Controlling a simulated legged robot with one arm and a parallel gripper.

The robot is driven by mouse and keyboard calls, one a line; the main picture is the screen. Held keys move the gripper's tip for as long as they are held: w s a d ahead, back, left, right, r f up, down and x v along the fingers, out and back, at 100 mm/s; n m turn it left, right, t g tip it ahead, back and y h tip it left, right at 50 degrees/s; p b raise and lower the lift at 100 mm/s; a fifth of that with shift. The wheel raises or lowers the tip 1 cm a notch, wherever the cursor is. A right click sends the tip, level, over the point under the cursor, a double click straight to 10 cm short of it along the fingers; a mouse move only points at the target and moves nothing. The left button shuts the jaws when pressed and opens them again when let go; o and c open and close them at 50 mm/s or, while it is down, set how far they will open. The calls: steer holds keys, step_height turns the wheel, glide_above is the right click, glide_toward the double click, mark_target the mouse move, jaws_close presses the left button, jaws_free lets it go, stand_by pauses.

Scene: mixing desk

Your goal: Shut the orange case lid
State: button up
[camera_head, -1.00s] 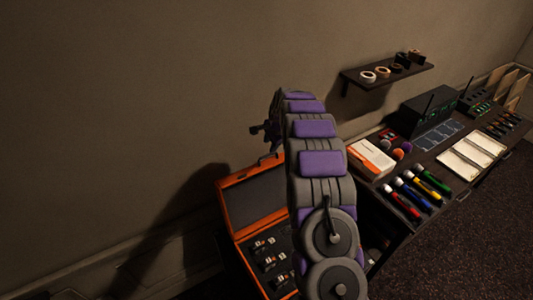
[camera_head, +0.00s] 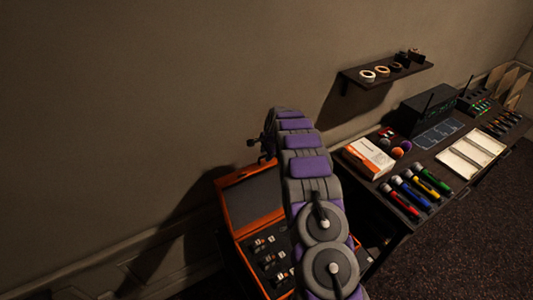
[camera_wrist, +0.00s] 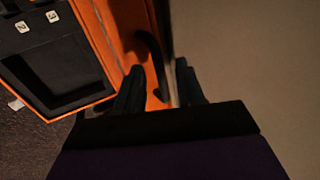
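The orange case (camera_head: 240,232) stands open left of my arm, its orange-rimmed lid (camera_head: 222,205) raised with a dark inner panel. My gripper (camera_head: 262,143) is just above the lid's top edge, small and partly hidden by my arm. In the wrist view, the two dark fingers of my gripper (camera_wrist: 160,86) are apart. The orange lid edge (camera_wrist: 113,32) and a dark curved handle (camera_wrist: 151,62) lie between and beyond them. I cannot tell whether the fingers touch the lid. My arm hides the case's right side.
Dark compartments with small labelled items (camera_head: 266,250) fill the case. A wall shelf (camera_head: 388,75) holds tape rolls. The wall is close behind the lid.

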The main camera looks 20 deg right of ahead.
steer(key=shift+c, duration=0.4)
jaws_close()
steer(key=shift+s, duration=0.15)
